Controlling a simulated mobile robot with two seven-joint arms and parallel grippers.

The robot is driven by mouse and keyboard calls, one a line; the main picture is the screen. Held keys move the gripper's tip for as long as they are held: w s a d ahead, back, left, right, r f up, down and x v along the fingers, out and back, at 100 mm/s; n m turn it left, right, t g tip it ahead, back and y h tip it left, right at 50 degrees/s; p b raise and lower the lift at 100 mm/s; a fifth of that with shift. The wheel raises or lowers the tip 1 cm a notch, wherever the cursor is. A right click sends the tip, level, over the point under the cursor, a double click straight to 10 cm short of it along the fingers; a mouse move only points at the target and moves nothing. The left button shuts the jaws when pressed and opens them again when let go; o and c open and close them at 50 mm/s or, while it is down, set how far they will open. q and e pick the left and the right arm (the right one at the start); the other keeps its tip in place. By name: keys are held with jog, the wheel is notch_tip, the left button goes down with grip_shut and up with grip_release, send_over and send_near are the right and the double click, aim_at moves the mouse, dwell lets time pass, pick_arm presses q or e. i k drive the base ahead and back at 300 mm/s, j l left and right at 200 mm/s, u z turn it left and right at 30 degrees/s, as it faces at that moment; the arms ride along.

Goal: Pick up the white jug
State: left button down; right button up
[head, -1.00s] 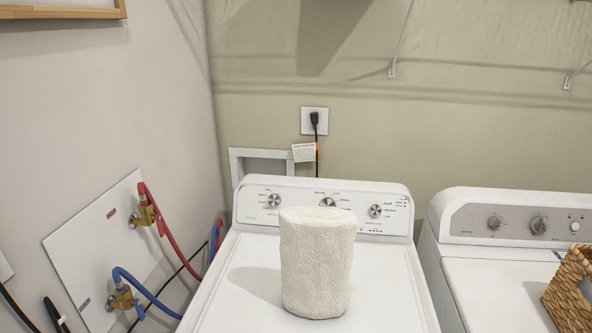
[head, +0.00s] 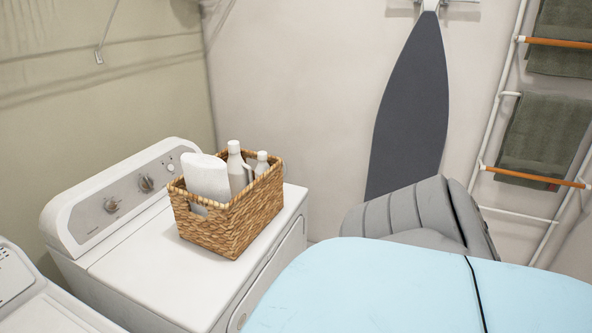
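A wicker basket (head: 236,229) stands on the white machine at the left of the head view. A pale bottle with a handle (head: 237,170) stands upright inside it, its lower part hidden by the basket wall. It is the thing most like a white jug, but I cannot tell for sure. A smaller white-capped bottle (head: 262,162) is to its right. Neither of my grippers is in view.
The white machine top (head: 141,265) is bare in front of and left of the basket. A light-blue rounded surface (head: 400,285) fills the lower right, with a grey ribbed object (head: 415,215) behind it. A towel rack (head: 500,115) stands far right.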

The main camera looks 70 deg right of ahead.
aim_at(239, 173)
jog(key=z, duration=1.9)
jog(key=u, duration=0.45)
jog(key=i+l+u, duration=0.1)
jog(key=l+u, duration=1.1)
jog(key=l, duration=0.85)
jog(key=k, duration=0.05)
